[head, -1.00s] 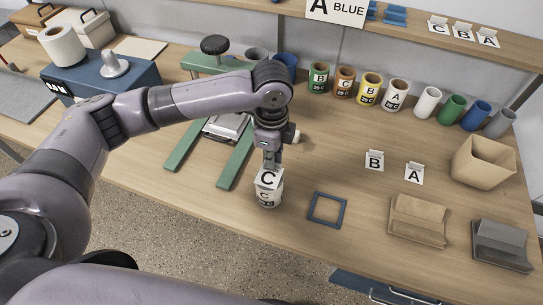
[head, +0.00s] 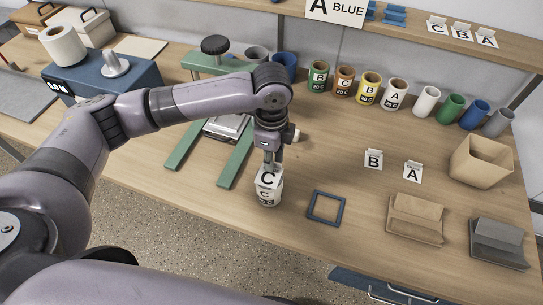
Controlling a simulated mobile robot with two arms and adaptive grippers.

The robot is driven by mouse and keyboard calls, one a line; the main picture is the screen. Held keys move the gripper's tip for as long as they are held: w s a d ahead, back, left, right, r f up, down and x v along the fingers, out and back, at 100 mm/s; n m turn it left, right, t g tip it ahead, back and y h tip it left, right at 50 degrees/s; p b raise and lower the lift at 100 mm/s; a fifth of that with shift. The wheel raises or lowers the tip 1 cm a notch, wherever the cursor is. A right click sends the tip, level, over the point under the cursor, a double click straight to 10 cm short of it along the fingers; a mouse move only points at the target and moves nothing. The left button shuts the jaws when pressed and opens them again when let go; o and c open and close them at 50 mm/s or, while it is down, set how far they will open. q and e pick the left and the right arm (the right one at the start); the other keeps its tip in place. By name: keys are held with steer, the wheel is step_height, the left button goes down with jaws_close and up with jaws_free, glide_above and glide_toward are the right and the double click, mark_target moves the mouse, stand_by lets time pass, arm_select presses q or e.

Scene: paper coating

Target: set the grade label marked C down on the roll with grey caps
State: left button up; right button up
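The white grade label marked C (head: 268,179) is at the top of a small pale roll (head: 268,199) that stands upright near the table's front edge. The roll's own marking shows a C below the label. The label looks to be at or touching the roll's top; the exact contact is hard to see. My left gripper (head: 271,162) points straight down at the label's upper edge. Its fingers are small and partly merged with the label, so I cannot tell if they grip it. My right gripper is out of view.
Labels B (head: 373,159) and A (head: 412,172) stand to the right. A blue square frame (head: 326,207) lies beside the roll. A green stand (head: 238,160) is to the left. Several coloured rolls line the back, with a cardboard box (head: 482,162) at the right.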

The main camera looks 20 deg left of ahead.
arm_select(q)
steer(key=shift+o, duration=0.8)
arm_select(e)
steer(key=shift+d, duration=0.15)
arm_select(q)
steer(key=shift+r, duration=0.15)
step_height(320, 180, up, 12)
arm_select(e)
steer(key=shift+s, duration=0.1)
